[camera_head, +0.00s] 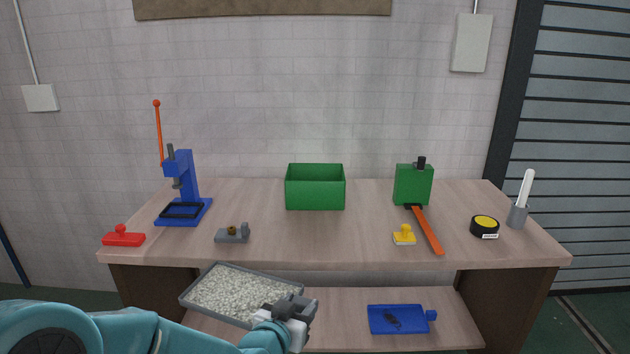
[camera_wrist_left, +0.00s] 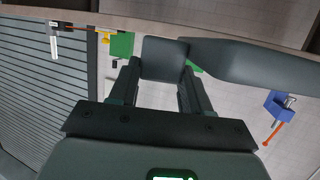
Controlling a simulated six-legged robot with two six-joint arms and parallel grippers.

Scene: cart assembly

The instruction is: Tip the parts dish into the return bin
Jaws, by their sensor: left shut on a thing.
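The parts dish is a grey, shallow tray (camera_head: 213,313) full of small pale pieces. My left gripper (camera_head: 283,309) is shut on its grey handle at the dish's right end and holds it in front of the bench. In the left wrist view the left gripper's fingers (camera_wrist_left: 160,70) sit either side of the handle (camera_wrist_left: 165,50), and the dish (camera_wrist_left: 250,68) shows nearly edge-on. The return bin, an open green box (camera_head: 315,195), stands at the back middle of the bench top. My right gripper is not in view.
The bench top (camera_head: 330,245) is clear in front of the bin. A blue press (camera_head: 185,190), red block (camera_head: 123,239) and grey fixture (camera_head: 232,236) stand left. A green box (camera_head: 413,185), orange-handled tool (camera_head: 428,232) and yellow block (camera_head: 404,238) are right. A blue tray (camera_head: 390,325) lies on the lower shelf.

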